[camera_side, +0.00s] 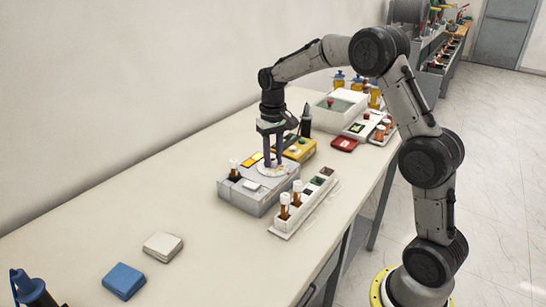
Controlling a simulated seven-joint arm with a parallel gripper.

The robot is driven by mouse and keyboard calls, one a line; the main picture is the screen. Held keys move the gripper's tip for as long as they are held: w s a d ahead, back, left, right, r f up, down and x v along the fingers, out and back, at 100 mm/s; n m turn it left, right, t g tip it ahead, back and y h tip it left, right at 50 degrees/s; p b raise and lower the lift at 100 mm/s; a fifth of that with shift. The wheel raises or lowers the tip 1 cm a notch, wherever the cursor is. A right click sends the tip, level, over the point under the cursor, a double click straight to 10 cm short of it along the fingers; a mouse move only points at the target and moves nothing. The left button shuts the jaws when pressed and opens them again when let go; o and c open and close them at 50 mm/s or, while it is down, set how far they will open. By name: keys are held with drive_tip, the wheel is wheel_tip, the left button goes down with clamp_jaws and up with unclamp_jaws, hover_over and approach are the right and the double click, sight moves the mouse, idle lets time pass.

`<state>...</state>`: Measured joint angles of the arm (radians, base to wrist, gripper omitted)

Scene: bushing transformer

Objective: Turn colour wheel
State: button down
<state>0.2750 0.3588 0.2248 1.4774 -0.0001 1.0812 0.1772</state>
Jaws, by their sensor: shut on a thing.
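The colour wheel (272,170) looks like a pale round disc on top of a grey box-shaped device (250,197) in the middle of the bench. My gripper (273,163) points straight down over it. Its dark fingers reach the disc's top and are shut on its middle part, which they mostly hide.
A white rack (306,205) with two capped amber vials stands right in front of the device. A yellow box (298,149) and a dark upright bottle (306,120) are close behind. Blue (124,281) and white (162,246) boxes lie front left. The bench between is clear.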

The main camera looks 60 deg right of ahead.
sight(273, 160)
idle(0.4)
drive_tip(key=c, duration=0.6)
unclamp_jaws()
drive_tip(key=shift+r, duration=0.15)
wheel_tip(273, 160, up, 14)
drive_tip(key=shift+f, duration=0.2)
